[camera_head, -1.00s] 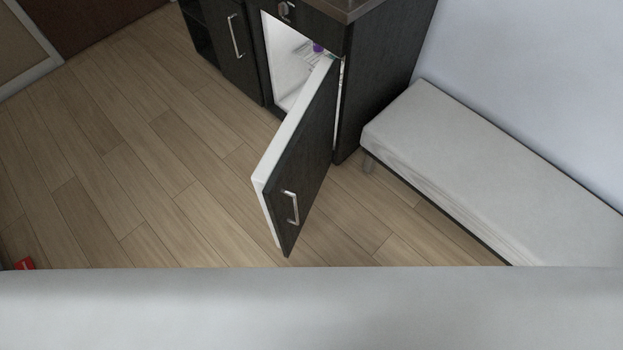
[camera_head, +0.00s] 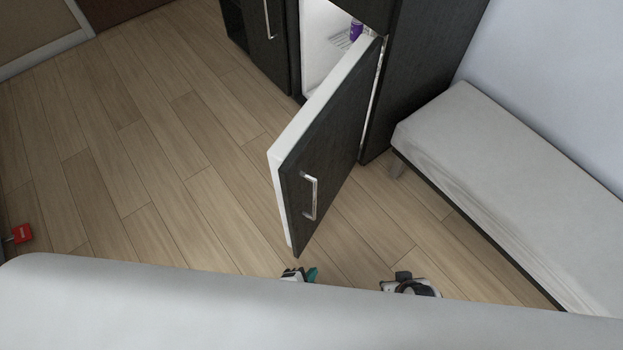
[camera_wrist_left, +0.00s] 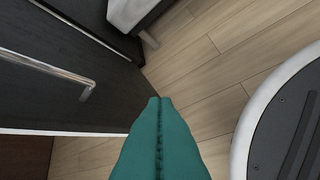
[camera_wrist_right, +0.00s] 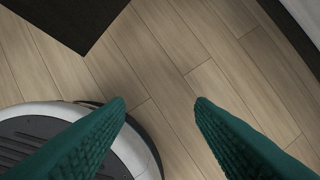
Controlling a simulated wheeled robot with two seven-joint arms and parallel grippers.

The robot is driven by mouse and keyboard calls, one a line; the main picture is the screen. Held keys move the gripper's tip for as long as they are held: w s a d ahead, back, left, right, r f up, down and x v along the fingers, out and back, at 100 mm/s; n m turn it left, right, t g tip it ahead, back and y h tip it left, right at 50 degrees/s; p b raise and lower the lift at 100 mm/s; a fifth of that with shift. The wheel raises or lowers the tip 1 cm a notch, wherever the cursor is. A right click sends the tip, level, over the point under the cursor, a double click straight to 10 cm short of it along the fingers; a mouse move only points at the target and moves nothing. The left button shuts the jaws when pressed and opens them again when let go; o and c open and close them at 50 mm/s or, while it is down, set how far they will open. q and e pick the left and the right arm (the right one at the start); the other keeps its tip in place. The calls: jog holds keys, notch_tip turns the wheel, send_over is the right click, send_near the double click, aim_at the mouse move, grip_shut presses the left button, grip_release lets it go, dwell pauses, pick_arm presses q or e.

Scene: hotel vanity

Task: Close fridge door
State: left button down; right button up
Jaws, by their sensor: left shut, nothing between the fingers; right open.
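The fridge door (camera_head: 325,155) stands wide open, swung out toward me. It has a dark front, a white inner side and a silver handle (camera_head: 310,197). The fridge interior (camera_head: 322,48) is white and holds a purple can (camera_head: 356,30). My left gripper (camera_head: 303,273) is just below the door's lower corner in the head view, mostly hidden by my body. The left wrist view shows its teal fingers (camera_wrist_left: 159,100) shut and empty, with the door (camera_wrist_left: 55,85) to their left. My right gripper (camera_wrist_right: 160,103) is open and empty above the floor; the head view shows only part of that arm.
A white cushioned bench (camera_head: 520,170) stands right of the cabinet, along the wall. Another dark cabinet door with a handle (camera_head: 268,18) is left of the fridge. A red object (camera_head: 22,233) is at the far left. The wood floor (camera_head: 150,150) left of the door is clear.

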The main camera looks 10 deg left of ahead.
pick_arm(q)
jog(key=w+d+r+m+t+b, duration=0.3)
jog(key=w+r+t+b, duration=0.1)
jog(key=r, duration=0.4)
pick_arm(e)
notch_tip(320, 180, up, 15)
jog(key=w+t+b, duration=0.3)
jog(key=b, duration=0.3)
pick_arm(q)
notch_tip(320, 180, up, 16)
jog(key=m+t+p, duration=0.2)
jog(key=t+p, duration=0.3)
send_over(309, 164)
jog(key=s, duration=0.3)
jog(key=shift+s+d+r+y, duration=0.2)
jog(key=shift+d+y, duration=0.1)
jog(key=shift+d, duration=0.1)
pick_arm(e)
jog(key=shift+s+d+f+g, duration=0.2)
jog(key=shift+s+f+g, duration=0.2)
jog(key=shift+s+g, duration=0.3)
jog(key=shift+s+d+f+g, duration=0.15)
jog(key=shift+s+f+g, duration=0.35)
jog(key=shift+s, duration=0.35)
jog(key=shift+s+d+f+g, duration=0.2)
jog(key=shift+s+f+g, duration=0.15)
jog(key=shift+s+g, duration=0.4)
pick_arm(q)
jog(key=shift+a, duration=0.15)
